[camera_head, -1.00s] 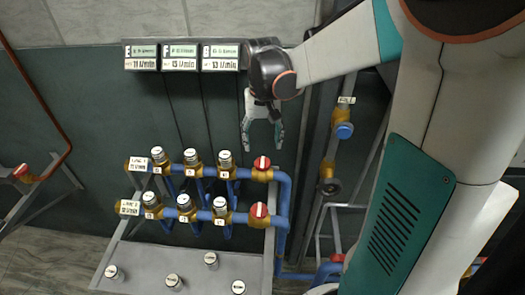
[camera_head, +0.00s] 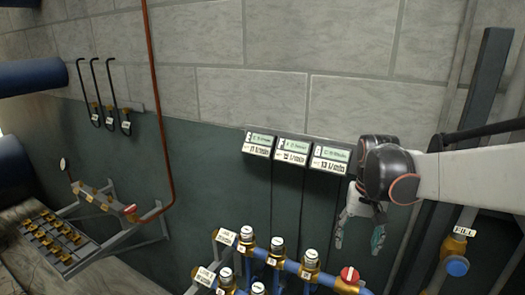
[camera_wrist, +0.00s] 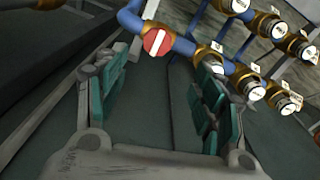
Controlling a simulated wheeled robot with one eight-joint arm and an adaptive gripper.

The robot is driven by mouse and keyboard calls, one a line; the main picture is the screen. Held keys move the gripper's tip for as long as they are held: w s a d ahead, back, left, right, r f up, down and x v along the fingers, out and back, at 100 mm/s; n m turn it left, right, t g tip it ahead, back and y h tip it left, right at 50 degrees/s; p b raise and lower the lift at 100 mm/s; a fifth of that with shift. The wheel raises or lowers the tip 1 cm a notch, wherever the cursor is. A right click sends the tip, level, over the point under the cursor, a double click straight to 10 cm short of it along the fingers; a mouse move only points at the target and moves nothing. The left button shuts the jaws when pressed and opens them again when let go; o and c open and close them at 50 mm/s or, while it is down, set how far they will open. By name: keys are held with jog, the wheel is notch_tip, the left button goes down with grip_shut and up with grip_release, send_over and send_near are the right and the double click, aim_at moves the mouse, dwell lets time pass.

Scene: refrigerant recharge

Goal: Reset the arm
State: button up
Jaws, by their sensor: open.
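My gripper (camera_head: 358,232) hangs from my arm at the right of the head view, fingers pointing down, in front of the green wall. It is open and holds nothing. In the wrist view, its two fingers (camera_wrist: 160,95) are spread apart with green pads, and only dark surface shows between them. Blue pipes with several brass valves (camera_head: 310,262) lie below it, apart from the fingers. A red valve knob (camera_head: 348,275) is just below the gripper in the head view; a red knob also shows beyond the fingers in the wrist view (camera_wrist: 157,41).
Flow meters (camera_head: 295,150) hang on the wall left of my gripper. A blue-capped FILL valve (camera_head: 457,265) is at the lower right. At left, a rack of brass fittings (camera_head: 55,240), a red pipe (camera_head: 160,100) and black hooked hoses (camera_head: 95,90) show.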

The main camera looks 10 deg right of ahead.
jog(key=s+a+n+t+b, duration=0.1)
jog(key=s+a+n+t, duration=0.1)
jog(key=s, duration=0.5)
jog(key=s+a+r+n+t, duration=0.1)
jog(key=s+a+n+t, duration=0.1)
jog(key=s+a+t, duration=0.3)
jog(key=s+a, duration=0.2)
jog(key=shift+s+a+n+b, duration=0.15)
jog(key=shift+a+n+b, duration=0.15)
jog(key=shift+b, duration=0.05)
